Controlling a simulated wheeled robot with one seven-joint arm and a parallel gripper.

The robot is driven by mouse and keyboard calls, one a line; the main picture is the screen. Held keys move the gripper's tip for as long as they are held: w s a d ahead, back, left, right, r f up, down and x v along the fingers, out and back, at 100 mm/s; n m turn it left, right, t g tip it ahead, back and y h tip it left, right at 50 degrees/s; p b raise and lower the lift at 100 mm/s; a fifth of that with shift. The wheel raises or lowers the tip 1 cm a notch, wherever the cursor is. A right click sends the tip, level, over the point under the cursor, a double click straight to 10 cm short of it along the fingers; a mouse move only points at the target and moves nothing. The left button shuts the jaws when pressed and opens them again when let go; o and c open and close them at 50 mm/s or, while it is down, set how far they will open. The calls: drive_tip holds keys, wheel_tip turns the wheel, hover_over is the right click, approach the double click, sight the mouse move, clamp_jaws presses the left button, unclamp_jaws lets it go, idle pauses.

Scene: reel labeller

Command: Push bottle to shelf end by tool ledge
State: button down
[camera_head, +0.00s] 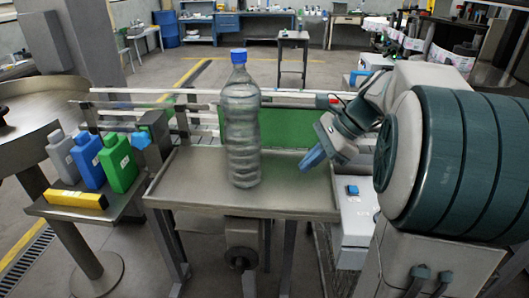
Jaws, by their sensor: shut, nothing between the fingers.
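A clear plastic bottle with a blue cap (241,125) stands upright near the middle of a grey metal shelf (290,195). My gripper (312,160) is at the right side of the shelf, to the right of the bottle and apart from it. Its blue fingers are shut with nothing between them and point down and left. A small side ledge (125,192) to the left of the shelf carries a yellow tool (76,199) lying flat. The bottle's base is fully in view.
On the side ledge stand a green bottle (119,162), a blue bottle (88,160) and a grey bottle (62,157). A rail with a green panel (285,128) runs behind the shelf. The shelf surface between bottle and gripper is clear.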

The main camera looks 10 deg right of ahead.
sight(262, 174)
drive_tip(key=w+d+r+m+t+y, duration=0.1)
drive_tip(key=w+d+r+m, duration=0.1)
drive_tip(key=w+d+m, duration=0.15)
drive_tip(key=x, duration=0.6)
drive_tip(key=p+x, duration=0.1)
drive_tip(key=x, duration=0.2)
drive_tip(key=shift+s+a+f, duration=0.2)
drive_tip(key=shift+a+f, duration=0.05)
drive_tip(key=shift+a, duration=0.05)
drive_tip(key=shift+w+a+r+p, duration=0.1)
drive_tip(key=shift+w+a+p, duration=0.1)
drive_tip(key=shift+a, duration=0.4)
drive_tip(key=shift+w+a+p, duration=0.15)
drive_tip(key=shift+w+a, duration=0.05)
drive_tip(key=shift+a, duration=0.4)
drive_tip(key=shift+w+a, duration=0.25)
drive_tip(key=shift+a, duration=0.4)
